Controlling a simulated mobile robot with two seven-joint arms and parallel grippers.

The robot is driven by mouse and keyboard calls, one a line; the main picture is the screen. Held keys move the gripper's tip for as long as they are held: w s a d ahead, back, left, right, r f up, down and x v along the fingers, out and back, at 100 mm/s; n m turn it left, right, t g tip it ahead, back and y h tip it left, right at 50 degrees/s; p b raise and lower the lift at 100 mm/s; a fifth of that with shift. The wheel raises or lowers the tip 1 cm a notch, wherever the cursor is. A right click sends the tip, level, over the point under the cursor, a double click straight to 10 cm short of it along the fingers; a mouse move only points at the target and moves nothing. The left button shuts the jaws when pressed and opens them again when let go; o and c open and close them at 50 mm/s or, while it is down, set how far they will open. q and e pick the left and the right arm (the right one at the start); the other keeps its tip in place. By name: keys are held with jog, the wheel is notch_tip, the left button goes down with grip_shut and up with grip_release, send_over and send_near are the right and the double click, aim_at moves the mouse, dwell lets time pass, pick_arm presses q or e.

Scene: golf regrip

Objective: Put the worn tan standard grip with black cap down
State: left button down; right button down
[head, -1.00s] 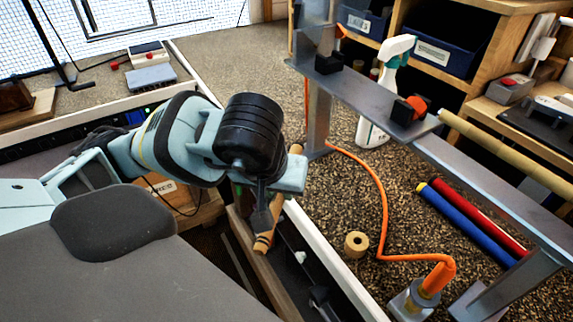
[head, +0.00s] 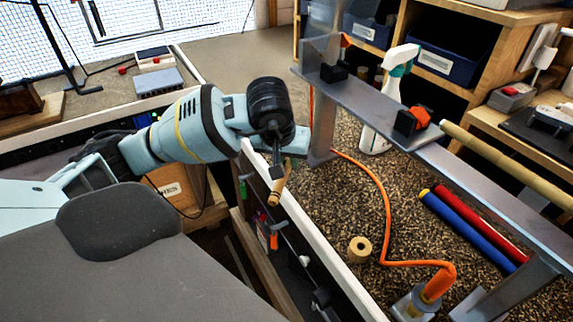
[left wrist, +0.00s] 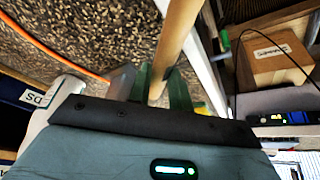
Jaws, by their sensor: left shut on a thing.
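My left gripper (head: 278,168) is shut on the tan grip (head: 276,192) above the bench's white front edge. One end of the grip slants down below the fingers in the head view. In the left wrist view, the grip (left wrist: 180,32) runs up and away from between the green-sided fingers (left wrist: 158,88). The black cap cannot be made out. My right gripper is not in view.
A blue grip (head: 465,230) and a red one (head: 485,228) lie on the speckled bench. A tape roll (head: 360,249) and an orange hose (head: 384,205) are nearer. A metal rail (head: 440,150) stands over the bench, with a spray bottle (head: 375,132) behind it.

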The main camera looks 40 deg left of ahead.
pick_arm(q)
jog(key=shift+f, duration=1.05)
jog(key=shift+f, duration=0.1)
jog(key=shift+f, duration=0.15)
jog(key=c, duration=1.3)
grip_release()
jog(key=shift+r, duration=0.4)
jog(key=v, duration=1)
jog(key=shift+s+p, duration=0.1)
jog(key=shift+p, duration=0.2)
jog(key=shift+v, duration=0.8)
